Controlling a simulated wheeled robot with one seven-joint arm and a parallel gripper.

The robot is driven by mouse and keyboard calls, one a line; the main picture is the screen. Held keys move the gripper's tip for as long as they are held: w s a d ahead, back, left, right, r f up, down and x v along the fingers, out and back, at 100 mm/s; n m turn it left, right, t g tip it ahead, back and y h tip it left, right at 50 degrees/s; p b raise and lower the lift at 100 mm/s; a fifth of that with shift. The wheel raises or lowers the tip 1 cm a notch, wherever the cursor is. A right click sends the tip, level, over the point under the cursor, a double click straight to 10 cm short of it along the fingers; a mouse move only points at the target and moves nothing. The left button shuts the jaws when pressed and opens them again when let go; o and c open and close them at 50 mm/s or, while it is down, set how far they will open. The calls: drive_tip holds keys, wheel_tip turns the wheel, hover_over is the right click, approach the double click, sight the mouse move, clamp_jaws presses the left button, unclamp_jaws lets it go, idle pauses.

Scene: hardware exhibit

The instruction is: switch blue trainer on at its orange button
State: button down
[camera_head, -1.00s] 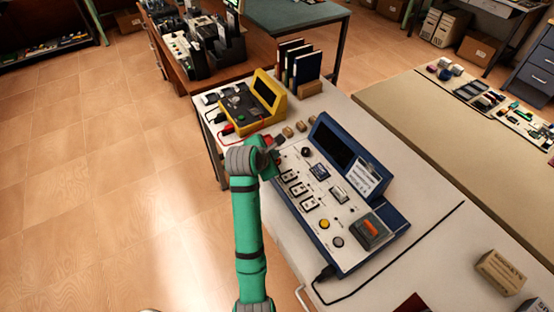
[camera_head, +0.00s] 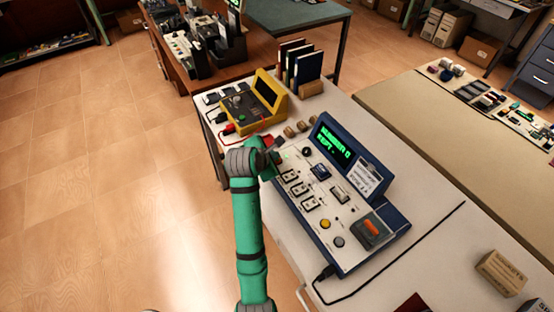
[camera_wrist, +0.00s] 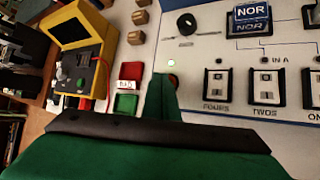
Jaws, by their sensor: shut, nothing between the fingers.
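The blue trainer (camera_head: 392,213) stands on the white table with a sloped panel. Its screen (camera_head: 333,143) is lit with green text reading roughly "NUMBER 0". My gripper (camera_head: 276,148) is shut and empty at the panel's far left corner. In the wrist view my gripper (camera_wrist: 162,85) reaches a small red-orange button (camera_wrist: 173,80), which its finger partly covers. I cannot tell whether they touch. A small green light (camera_wrist: 171,62) glows just beyond that button. An orange rocker (camera_head: 371,228) and a yellow-orange round button (camera_head: 325,224) sit at the panel's near end.
A yellow trainer (camera_head: 265,113) stands beyond my gripper, with small wooden blocks (camera_head: 302,126) between the trainers. Red (camera_wrist: 131,71) and green (camera_wrist: 125,103) blocks lie left of my finger. A black cable (camera_head: 400,255) runs across the table.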

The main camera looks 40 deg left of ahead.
drive_tip(key=shift+d+r, duration=0.1)
drive_tip(key=shift+r, duration=0.2)
drive_tip(key=shift+w+r, duration=0.2)
drive_tip(key=shift+r, duration=2.8)
drive_tip(key=shift+s+d, duration=0.1)
